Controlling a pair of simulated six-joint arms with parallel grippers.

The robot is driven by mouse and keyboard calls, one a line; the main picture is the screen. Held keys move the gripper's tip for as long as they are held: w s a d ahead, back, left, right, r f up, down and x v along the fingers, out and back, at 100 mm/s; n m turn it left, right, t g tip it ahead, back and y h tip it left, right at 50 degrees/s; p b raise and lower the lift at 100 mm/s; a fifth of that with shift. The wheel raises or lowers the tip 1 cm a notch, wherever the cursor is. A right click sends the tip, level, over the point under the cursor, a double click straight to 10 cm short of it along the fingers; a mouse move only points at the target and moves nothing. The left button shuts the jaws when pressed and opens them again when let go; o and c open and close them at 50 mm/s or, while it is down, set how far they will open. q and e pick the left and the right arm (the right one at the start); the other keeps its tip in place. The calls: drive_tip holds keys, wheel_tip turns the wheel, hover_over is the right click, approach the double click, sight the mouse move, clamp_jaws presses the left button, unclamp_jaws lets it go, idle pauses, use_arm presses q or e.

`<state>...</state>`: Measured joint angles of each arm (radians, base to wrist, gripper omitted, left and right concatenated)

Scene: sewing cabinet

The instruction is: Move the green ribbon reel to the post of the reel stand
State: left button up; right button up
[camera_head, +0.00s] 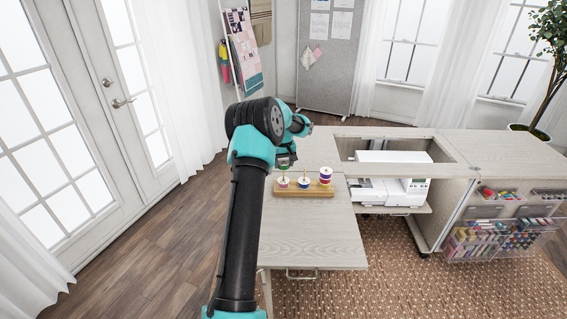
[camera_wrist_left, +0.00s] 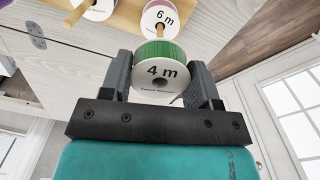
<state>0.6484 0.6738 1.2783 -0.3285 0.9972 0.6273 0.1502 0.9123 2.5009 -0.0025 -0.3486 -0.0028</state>
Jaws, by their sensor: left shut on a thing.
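The green ribbon reel (camera_wrist_left: 160,52), with a white "4 m" face and a dark centre hole, is between the two fingers of my left gripper (camera_wrist_left: 160,82) in the left wrist view. The gripper is shut on it. In the head view my left gripper (camera_head: 285,160) is above the left end of the wooden reel stand (camera_head: 305,192). The stand's bare wood also shows in the left wrist view (camera_wrist_left: 125,18), beyond the reel. A white "6 m" reel (camera_wrist_left: 170,18) sits there around a wooden post (camera_wrist_left: 160,31). My right gripper is in neither view.
The stand also bears a middle reel (camera_head: 304,183) and a taller stack (camera_head: 326,174) at its right end. It stands on a pale table leaf (camera_head: 310,235), clear in front. A sewing machine (camera_head: 395,170) sits to the right in the cabinet opening.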

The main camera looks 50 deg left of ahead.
use_arm(q)
drive_tip(key=shift+f, duration=1.5)
idle(0.3)
drive_tip(key=o, duration=1)
drive_tip(key=shift+r, duration=0.1)
wheel_tip(320, 180, up, 17)
idle(1.0)
